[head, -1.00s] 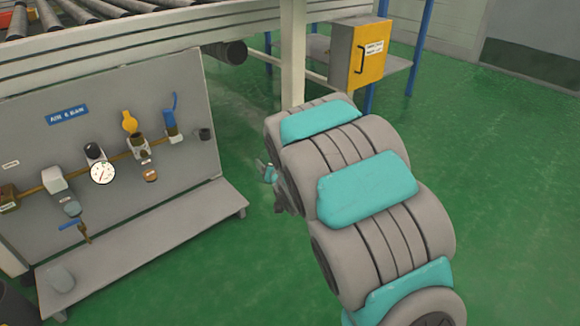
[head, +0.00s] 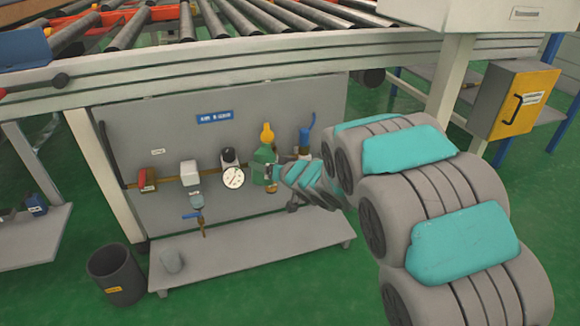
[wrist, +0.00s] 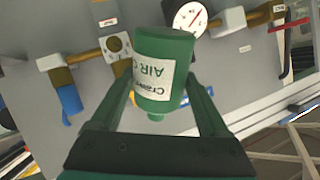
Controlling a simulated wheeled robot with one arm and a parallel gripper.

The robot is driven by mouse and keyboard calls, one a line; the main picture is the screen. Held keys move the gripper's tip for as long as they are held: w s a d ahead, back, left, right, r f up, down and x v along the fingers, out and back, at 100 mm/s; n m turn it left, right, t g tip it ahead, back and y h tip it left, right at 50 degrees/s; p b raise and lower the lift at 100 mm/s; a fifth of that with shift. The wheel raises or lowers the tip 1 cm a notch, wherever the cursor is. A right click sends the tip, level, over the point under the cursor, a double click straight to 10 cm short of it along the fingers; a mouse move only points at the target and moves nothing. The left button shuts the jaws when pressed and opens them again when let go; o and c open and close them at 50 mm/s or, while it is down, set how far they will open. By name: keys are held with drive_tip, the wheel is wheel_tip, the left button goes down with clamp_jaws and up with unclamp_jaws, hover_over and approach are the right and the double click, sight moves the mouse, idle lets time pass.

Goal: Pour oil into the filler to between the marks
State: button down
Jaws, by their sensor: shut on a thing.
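A green bottle (head: 262,168) with a white label stands out in front of the grey panel. It also fills the middle of the wrist view (wrist: 162,70), with its label text upside down and its small nozzle at the lower end there. My gripper (wrist: 158,88) is shut on the bottle, one finger on each side; it also shows in the head view (head: 274,172). In the head view the bottle looks roughly upright. A yellow funnel-shaped piece (head: 267,132) shows just above it. The filler is mostly hidden by the bottle. An amber bowl (head: 271,189) shows below; no marks can be read.
A round gauge (head: 233,177) sits just left of the bottle. A blue-handled valve (head: 306,132) is to its right. A grey shelf (head: 250,262) lies below the panel. The roller conveyor frame (head: 250,66) overhangs the panel. A dark bin (head: 117,278) stands at lower left.

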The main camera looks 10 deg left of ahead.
sight(264, 157)
drive_tip(key=shift+s+a+r, duration=0.1)
drive_tip(key=shift+a+r, duration=0.15)
drive_tip(key=shift+a, duration=0.35)
drive_tip(key=shift+r+g+p, duration=0.3)
drive_tip(key=shift+r+p, duration=0.1)
drive_tip(key=shift+p, duration=1.05)
drive_tip(key=shift+r+m+g+p, duration=0.4)
drive_tip(key=shift+r+g+p, duration=0.3)
drive_tip(key=shift+p, duration=4.7)
idle(0.6)
